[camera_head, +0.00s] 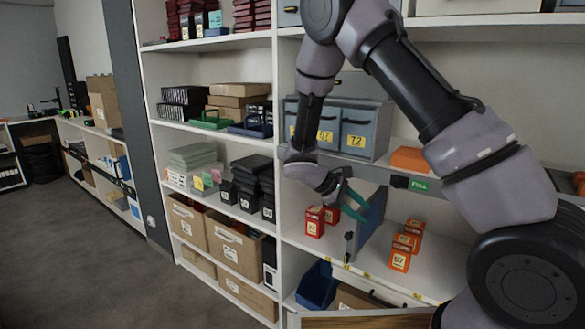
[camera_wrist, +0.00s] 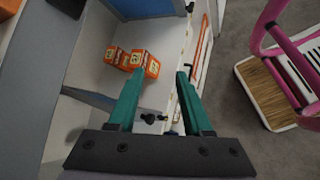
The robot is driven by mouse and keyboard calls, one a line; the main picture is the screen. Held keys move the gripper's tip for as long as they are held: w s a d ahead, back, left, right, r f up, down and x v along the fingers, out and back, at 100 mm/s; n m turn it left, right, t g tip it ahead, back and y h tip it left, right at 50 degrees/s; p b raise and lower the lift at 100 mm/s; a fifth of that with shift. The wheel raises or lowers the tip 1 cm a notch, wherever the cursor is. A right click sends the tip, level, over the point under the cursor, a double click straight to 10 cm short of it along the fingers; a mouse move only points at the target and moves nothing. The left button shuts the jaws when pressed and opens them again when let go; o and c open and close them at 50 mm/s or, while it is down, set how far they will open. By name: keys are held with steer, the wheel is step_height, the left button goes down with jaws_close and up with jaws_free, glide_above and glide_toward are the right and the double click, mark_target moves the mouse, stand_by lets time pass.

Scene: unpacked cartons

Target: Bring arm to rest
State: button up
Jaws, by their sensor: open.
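My gripper (camera_head: 358,204) has teal fingers that are spread apart with nothing between them. In the head view my arm reaches from the right side toward the shelving, with the gripper in front of the compartment with red and orange boxes. The gripper also shows in the wrist view (camera_wrist: 160,74), its fingers pointing toward orange boxes (camera_wrist: 145,63) deeper in the compartment. Those fingers appear apart from the boxes. Small red boxes (camera_head: 315,222) stand left of the gripper, and several orange boxes (camera_head: 400,259) stand to its lower right.
A grey-blue divider (camera_head: 370,218) stands right behind the gripper. Grey bins (camera_head: 358,130) sit on the shelf above, with an orange box (camera_head: 409,159) to their right. A blue bin (camera_head: 317,287) is below. A pink frame (camera_wrist: 262,28) stands at right in the wrist view. Open floor (camera_head: 75,250) lies left.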

steer(key=s+d+r+m+t+y, duration=0.1)
steer(key=s+r+m+y, duration=0.3)
steer(key=r, duration=0.6)
steer(key=s+d+r+m+t+y, duration=0.2)
steer(key=s+r+m, duration=0.4)
steer(key=s+r, duration=0.3)
steer(key=s+d+r+m+t+y, duration=0.2)
steer(key=s+r+m+y, duration=0.3)
steer(key=r, duration=0.7)
steer(key=shift+s+d+r+t+y, duration=0.15)
steer(key=shift+s+r+t+y, duration=0.3)
steer(key=shift+s+t, duration=0.3)
